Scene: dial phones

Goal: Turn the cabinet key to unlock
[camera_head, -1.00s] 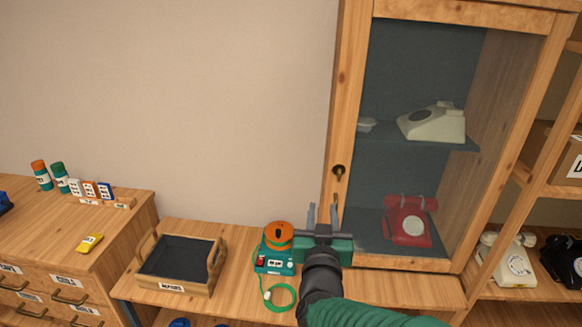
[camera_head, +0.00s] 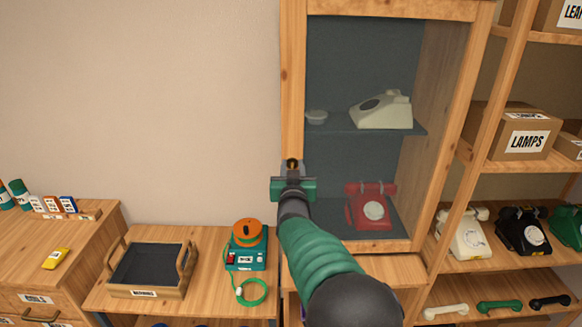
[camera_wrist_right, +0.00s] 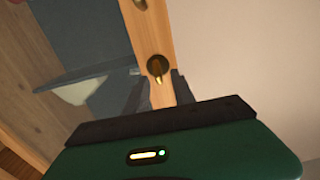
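The tall wooden cabinet (camera_head: 293,60) has a glazed door that looks closed. A brass key in its round lock (camera_head: 292,161) sits on the left door frame; in the right wrist view the key (camera_wrist_right: 157,71) shows clearly. My right gripper (camera_head: 292,170) is right in front of the lock. Its fingers are apart, one on each side of the key in the picture, and the wrist view (camera_wrist_right: 160,92) shows no contact. A cream phone (camera_head: 383,110) and a red phone (camera_head: 370,207) stand inside behind the glass. My left gripper is in no view.
Below left stand a dark-lined wooden tray (camera_head: 183,285) and a teal device with an orange top (camera_head: 248,250) and a green cable. A shelf with phones (camera_head: 462,235) and a box marked LAMPS (camera_head: 515,132) is on the right. The wall left of the cabinet is bare.

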